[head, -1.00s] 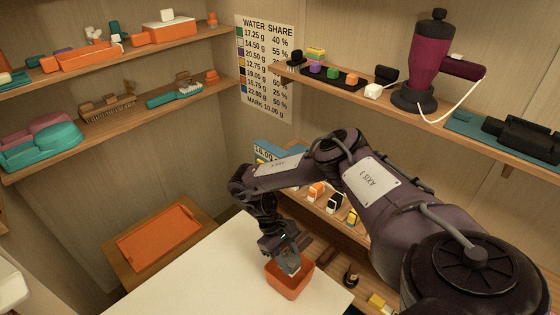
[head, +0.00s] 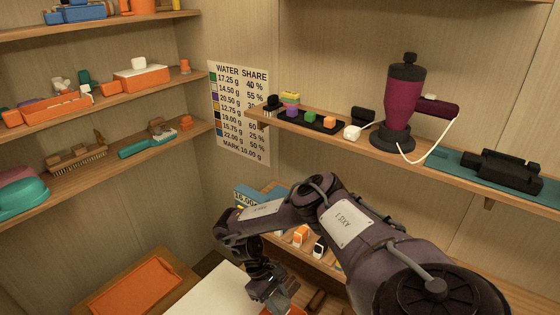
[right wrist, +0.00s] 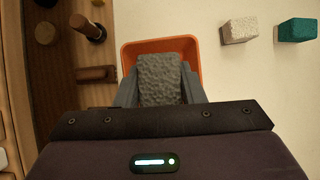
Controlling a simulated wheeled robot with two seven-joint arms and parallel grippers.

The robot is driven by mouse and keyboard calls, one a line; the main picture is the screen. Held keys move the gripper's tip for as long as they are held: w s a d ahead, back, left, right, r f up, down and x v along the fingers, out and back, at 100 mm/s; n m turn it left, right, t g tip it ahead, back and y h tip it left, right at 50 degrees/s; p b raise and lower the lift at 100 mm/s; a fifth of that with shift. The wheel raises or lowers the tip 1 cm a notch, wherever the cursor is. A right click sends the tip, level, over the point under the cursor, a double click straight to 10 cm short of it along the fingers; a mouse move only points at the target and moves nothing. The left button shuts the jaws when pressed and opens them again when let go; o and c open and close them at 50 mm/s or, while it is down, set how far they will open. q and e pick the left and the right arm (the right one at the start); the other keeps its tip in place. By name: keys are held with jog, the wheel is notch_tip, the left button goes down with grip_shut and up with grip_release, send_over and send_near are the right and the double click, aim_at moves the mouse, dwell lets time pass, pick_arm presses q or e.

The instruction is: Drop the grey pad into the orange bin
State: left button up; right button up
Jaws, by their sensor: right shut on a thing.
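The grey pad (right wrist: 160,80) is a rough grey block held between the fingers of my right gripper (right wrist: 160,92) in the right wrist view. The orange bin (right wrist: 188,46) is an open box on the white table, and the pad shows over its opening. I cannot tell how far above the bin's floor the pad is. In the head view, my right gripper (head: 274,296) is at the bottom edge, with only a sliver of the orange bin (head: 297,311) visible beside it. My left gripper is in neither view.
A pale rough block (right wrist: 239,31) and a teal block (right wrist: 297,30) sit on the white table (right wrist: 250,80) right of the bin. Dark knobs (right wrist: 88,28) stand on the wood to the left. An orange tray (head: 135,288) lies at lower left; shelves line both walls.

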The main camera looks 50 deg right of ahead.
jog(key=shift+s, duration=0.3)
jog(key=shift+f, duration=0.1)
jog(key=shift+f, duration=0.2)
jog(key=shift+f+b, duration=3.25)
jog(key=shift+f, duration=0.55)
jog(key=shift+f+b, duration=1.55)
jog(key=shift+f, duration=0.35)
jog(key=o, duration=1.1)
